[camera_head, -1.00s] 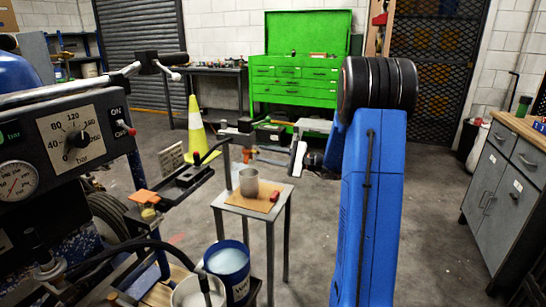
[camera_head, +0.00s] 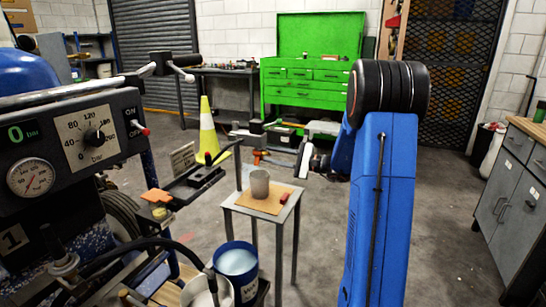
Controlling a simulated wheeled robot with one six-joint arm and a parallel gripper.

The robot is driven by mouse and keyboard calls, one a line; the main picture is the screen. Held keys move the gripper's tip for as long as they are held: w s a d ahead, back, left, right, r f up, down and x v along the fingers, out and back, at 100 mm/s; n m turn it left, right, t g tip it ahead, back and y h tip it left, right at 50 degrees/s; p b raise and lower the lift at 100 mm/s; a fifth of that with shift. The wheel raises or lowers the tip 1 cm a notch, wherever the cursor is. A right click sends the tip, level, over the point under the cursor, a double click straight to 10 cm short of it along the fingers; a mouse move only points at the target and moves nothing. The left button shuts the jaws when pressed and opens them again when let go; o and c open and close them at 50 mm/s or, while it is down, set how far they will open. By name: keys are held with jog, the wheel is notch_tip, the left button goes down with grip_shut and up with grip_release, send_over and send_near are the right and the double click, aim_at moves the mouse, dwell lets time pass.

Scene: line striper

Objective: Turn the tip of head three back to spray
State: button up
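The line striper (camera_head: 40,215) fills the left side, with its control panel (camera_head: 90,130) facing me. No contact with the striper shows.
A small table (camera_head: 233,201) carries a grey cup (camera_head: 260,183) and a red item (camera_head: 284,198). A blue bucket (camera_head: 238,265) stands by the striper. A traffic cone (camera_head: 208,135) and green tool chest (camera_head: 310,75) stand behind. A grey cabinet (camera_head: 510,195) is at right; floor between is free.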

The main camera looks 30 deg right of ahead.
grip_shut()
jog(key=m, duration=0.5)
jog(key=m+t, duration=0.1)
jog(key=m, duration=0.4)
jog(key=shift+r+h, duration=0.1)
jog(key=shift+h, duration=0.2)
jog(key=shift+m+t, duration=0.3)
jog(key=shift+w+m, duration=0.1)
jog(key=shift+m, duration=0.5)
jog(key=o, duration=0.6)
grip_release()
jog(key=shift+o, duration=0.2)
